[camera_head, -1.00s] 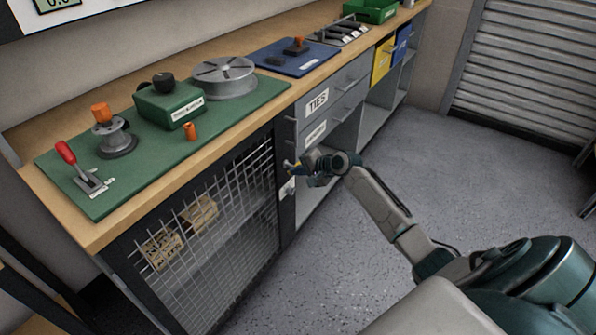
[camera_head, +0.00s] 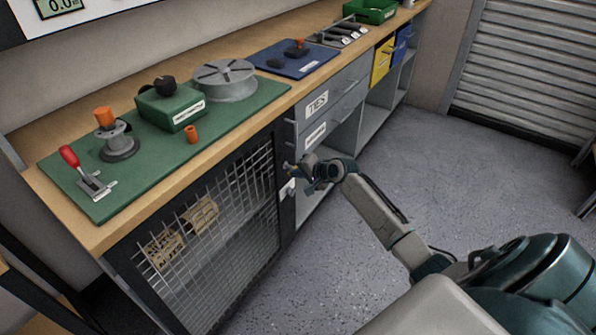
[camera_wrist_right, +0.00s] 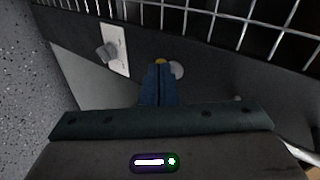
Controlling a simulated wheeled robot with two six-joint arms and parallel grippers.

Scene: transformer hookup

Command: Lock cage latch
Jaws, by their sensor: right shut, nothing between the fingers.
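The mesh cage door (camera_head: 228,230) closes the front of the bench's left bay and looks shut in its dark frame. On the frame's right upright is a white latch plate (camera_head: 288,188) with a grey knob; the plate also shows in the right wrist view (camera_wrist_right: 117,50), left of my fingers. My right gripper (camera_head: 296,172) is just above the plate in the head view. Its blue fingers (camera_wrist_right: 159,66) are shut and empty, in front of the dark frame. A pale round piece (camera_wrist_right: 177,69) shows partly behind the fingertips. I cannot tell the latch's state. My left gripper is out of view.
Grey drawers (camera_head: 328,105) adjoin the cage on the right. Wooden crates (camera_head: 163,250) lie behind the mesh. The floor (camera_head: 400,160) in front is clear.

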